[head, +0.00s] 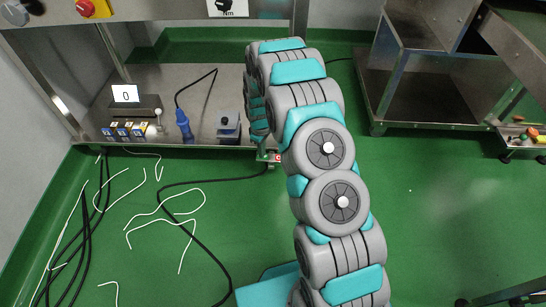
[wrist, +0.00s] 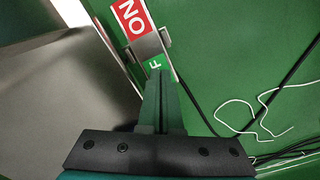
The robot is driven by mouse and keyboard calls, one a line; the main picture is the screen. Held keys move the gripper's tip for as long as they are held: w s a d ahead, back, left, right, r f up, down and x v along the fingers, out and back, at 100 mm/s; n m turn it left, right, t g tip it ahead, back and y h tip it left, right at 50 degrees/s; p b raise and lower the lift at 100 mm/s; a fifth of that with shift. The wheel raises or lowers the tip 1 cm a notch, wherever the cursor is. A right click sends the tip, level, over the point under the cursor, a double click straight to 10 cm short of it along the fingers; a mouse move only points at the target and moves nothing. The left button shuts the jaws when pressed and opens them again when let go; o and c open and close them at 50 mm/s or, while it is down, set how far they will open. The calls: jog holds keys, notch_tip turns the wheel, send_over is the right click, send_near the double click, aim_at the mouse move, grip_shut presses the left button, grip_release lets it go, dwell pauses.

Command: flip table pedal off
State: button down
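In the head view my arm hides the gripper.
A steel shelf (head: 170,80) carries a display, small boxes and a blue plug. Black cables (head: 195,240) and white strings (head: 160,220) lie on the green floor. A steel rack (head: 420,90) stands at right. Floor right of my arm is largely clear.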

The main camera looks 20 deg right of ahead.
jog(key=shift+f, duration=0.45)
jog(key=shift+r, duration=0.1)
jog(key=shift+r+p, duration=0.5)
jog(key=shift+r, duration=2.95)
jog(key=shift+r, duration=0.1)
jog(key=s+r+m+p, duration=0.1)
jog(key=s+r+m, duration=0.1)
jog(key=s+r, duration=0.85)
jog(key=s+r+m+p, duration=0.2)
jog(key=s+r, duration=0.6)
jog(key=r, duration=0.6)
jog(key=s+r+m+g+p, duration=0.1)
jog(key=s+r, duration=0.4)
jog(key=s, duration=0.7)
jog(key=s+r+m+p, duration=0.1)
jog(key=s+r+m, duration=0.2)
jog(key=s, duration=1)
jog(key=shift+r+g, duration=0.4)
jog(key=shift+r, duration=0.55)
